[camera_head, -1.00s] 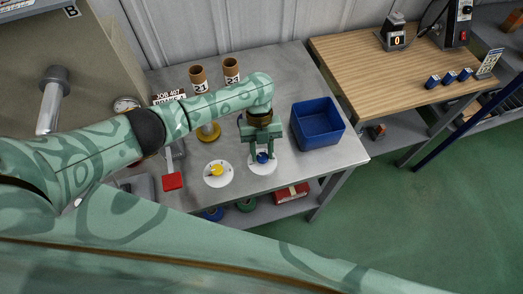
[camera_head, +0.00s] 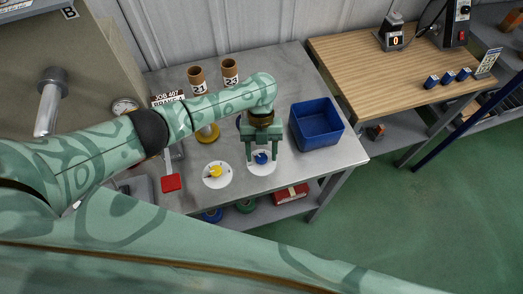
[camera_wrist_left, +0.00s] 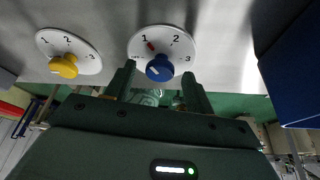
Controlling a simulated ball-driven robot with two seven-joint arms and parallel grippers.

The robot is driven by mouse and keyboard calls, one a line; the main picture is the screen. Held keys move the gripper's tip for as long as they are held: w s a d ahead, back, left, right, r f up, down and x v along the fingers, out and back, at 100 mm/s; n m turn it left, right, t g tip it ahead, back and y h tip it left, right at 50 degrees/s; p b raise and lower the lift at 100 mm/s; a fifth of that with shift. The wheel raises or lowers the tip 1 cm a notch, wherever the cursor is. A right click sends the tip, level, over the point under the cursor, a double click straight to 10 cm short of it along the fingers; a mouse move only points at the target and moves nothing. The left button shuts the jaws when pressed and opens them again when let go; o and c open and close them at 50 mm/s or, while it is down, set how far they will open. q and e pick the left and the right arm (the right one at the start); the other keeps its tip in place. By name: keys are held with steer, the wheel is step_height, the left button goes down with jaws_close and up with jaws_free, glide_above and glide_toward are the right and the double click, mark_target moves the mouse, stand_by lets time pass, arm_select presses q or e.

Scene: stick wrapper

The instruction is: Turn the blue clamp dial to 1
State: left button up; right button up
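The blue clamp dial (camera_head: 262,157) is a blue knob on a white disc marked OFF, 1, 2 and 3, on the grey bench. In the left wrist view the blue knob (camera_wrist_left: 160,68) has a short white line on its left part, and a red mark lies beside the 1 on the disc. Which number the knob points to is unclear. My left gripper (camera_head: 262,160) points down at the dial, open and empty. Its fingers are apart on either side of the knob; contact is not visible. My right gripper is out of view.
A yellow dial (camera_head: 215,171) on a similar disc is left of the blue one. A blue bin (camera_head: 317,124) stands close on the right. A red pad (camera_head: 171,182) is at the left, and brown tubes (camera_head: 197,79) stand behind my left arm.

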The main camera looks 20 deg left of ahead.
arm_select(q)
steer(key=p+v, duration=0.3)
steer(key=v, duration=1.3)
steer(key=shift+p, duration=0.4)
